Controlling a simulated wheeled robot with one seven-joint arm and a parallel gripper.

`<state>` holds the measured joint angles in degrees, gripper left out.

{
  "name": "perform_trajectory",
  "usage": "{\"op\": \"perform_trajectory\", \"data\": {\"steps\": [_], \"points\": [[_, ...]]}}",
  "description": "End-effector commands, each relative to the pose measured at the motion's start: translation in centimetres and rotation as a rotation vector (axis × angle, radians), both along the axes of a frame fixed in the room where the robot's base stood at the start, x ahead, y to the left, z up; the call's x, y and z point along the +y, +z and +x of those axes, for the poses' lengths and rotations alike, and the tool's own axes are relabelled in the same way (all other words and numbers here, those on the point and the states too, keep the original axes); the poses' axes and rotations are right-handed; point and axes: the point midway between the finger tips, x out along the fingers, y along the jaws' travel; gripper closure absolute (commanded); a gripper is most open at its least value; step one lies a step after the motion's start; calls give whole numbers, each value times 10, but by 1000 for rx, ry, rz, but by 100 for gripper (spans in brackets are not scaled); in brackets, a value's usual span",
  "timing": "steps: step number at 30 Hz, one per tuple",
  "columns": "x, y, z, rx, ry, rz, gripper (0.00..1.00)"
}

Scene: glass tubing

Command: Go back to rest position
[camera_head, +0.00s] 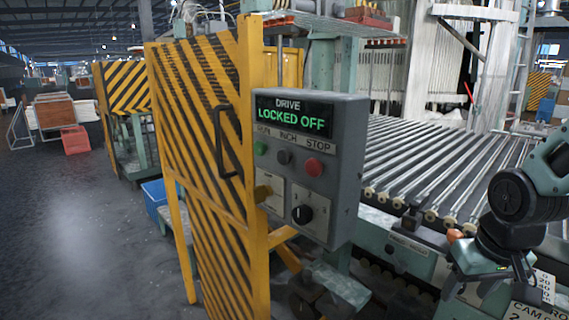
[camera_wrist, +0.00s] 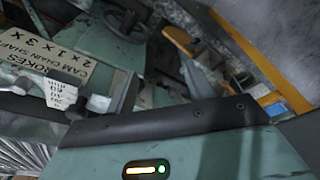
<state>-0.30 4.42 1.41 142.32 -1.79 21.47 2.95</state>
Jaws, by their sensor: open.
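My gripper (camera_head: 474,284) is at the lower right of the head view, at the end of my dark and teal arm. It hangs in front of the machine's lower frame, below the roller bed. Its jaws are open, and I see nothing held between them. In the wrist view my own teal housing with a small lit indicator fills the bottom. The grey control box (camera_head: 342,150) has a lit display reading "DRIVE LOCKED OFF".
A yellow-and-black striped guard door (camera_head: 205,95) with a dark handle stands left of the control box. The roller bed (camera_head: 440,160) runs behind my arm. A lettered card (camera_wrist: 75,45) shows in the wrist view. Open grey floor (camera_head: 80,230) lies at left.

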Motion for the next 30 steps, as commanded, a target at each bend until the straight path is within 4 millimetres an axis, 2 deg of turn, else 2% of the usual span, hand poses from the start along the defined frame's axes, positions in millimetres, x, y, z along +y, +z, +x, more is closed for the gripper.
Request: {"op": "perform_trajectory", "data": {"steps": [3, 5, 8, 12, 15, 18, 22, 30], "points": [[-9, 7, -28, -31, -9, 5, 47], [20, 14, -32, -10, 75, 13, 47], [61, 22, -48, 29, 196, 19, 47], [113, 35, -81, 85, 374, 18, 47], [144, 44, -111, 124, 500, 9, 47], [164, 50, -138, 159, 599, -4, 47], [174, 53, -156, 180, 660, -15, 47], [175, 52, -157, 183, 665, -16, 47]]}}
